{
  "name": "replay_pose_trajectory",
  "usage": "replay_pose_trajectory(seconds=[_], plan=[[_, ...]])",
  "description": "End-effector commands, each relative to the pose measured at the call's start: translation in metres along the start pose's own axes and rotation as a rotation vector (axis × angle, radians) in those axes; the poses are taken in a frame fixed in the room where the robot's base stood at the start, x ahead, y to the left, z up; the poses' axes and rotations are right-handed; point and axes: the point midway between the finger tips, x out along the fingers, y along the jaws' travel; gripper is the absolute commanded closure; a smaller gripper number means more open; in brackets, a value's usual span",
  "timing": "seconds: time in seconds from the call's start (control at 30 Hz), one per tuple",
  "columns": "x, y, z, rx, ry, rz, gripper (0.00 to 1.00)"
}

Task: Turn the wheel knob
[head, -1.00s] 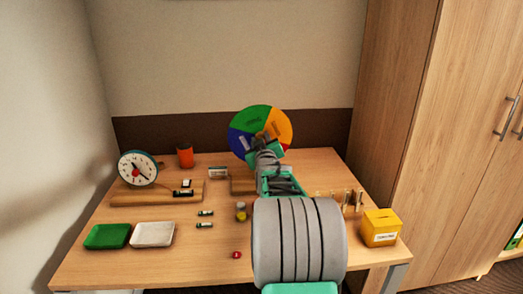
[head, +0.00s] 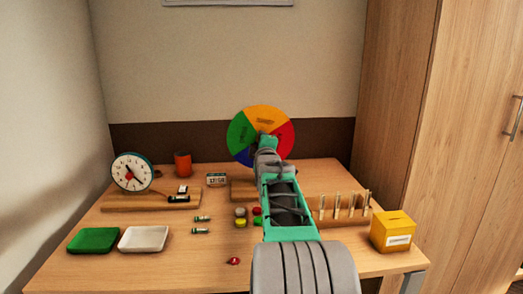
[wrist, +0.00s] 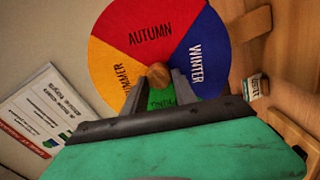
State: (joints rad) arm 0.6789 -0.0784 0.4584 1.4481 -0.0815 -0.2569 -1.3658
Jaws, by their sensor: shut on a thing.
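The season wheel (head: 265,117) stands upright at the back of the table, with yellow on top, red at right, blue at the bottom and green at left. In the wrist view the wheel (wrist: 150,35) shows its AUTUMN, WINTER and SUMMER labels; the green part is mostly hidden by my fingers. The round wooden knob (wrist: 157,72) sits at its centre. My gripper (wrist: 158,86) is shut on the knob, one finger on each side. In the head view my gripper (head: 266,142) and arm hide the knob and the lower wheel.
A clock (head: 131,172), an orange cup (head: 183,163) and green (head: 93,240) and white (head: 143,238) trays are at left. A yellow box (head: 393,232) and a wooden rack (head: 340,209) are at right. Small batteries and a red piece (head: 233,261) lie in front.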

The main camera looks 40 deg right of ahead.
Motion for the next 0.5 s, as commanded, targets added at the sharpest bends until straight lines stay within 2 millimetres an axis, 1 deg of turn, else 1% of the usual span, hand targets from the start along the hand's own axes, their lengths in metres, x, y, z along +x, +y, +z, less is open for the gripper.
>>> replay_pose_trajectory(seconds=[0.03, 0.2, 0.5], plan=[[0.0000, -0.0038, 0.0014, -0.033, -0.001, 0.000, 1.00], [0.0000, -0.0034, 0.0014, -0.132, -0.002, -0.001, 1.00], [0.0001, -0.0022, 0.0011, -0.217, -0.002, -0.002, 1.00]])
